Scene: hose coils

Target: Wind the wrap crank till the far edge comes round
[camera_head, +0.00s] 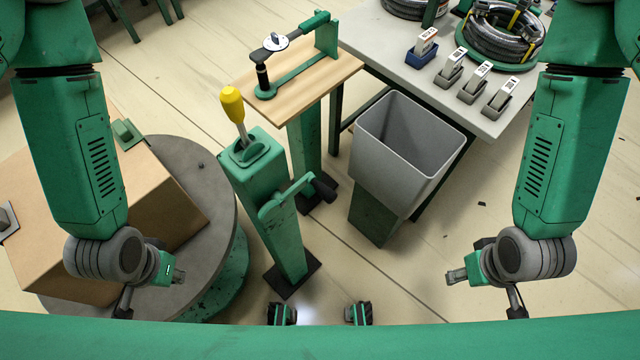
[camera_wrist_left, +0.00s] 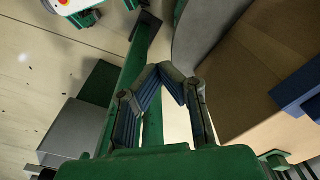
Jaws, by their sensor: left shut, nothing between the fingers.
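A green post (camera_head: 268,205) stands on the floor with a crank arm (camera_head: 285,195) on its right side, ending in a dark grip (camera_head: 323,189). A yellow-knobbed lever (camera_head: 232,105) rises from its top. Left of it, a round grey turntable (camera_head: 215,235) carries a large cardboard box (camera_head: 165,215); the box also shows in the left wrist view (camera_wrist_left: 255,75). My left gripper (camera_head: 177,273) is over the turntable side, apart from the crank. In the left wrist view its fingers (camera_wrist_left: 161,70) meet, empty. My right gripper (camera_head: 456,276) is at the right, away from the crank; its finger gap is too small to judge.
A grey open bin (camera_head: 400,150) stands right of the post. Behind the post, a wooden-topped stand (camera_head: 325,75) holds a green lever tool. A table (camera_head: 395,55) at the back right carries small label holders (camera_head: 450,72) and black hose coils (camera_head: 500,35). Floor at the lower right is clear.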

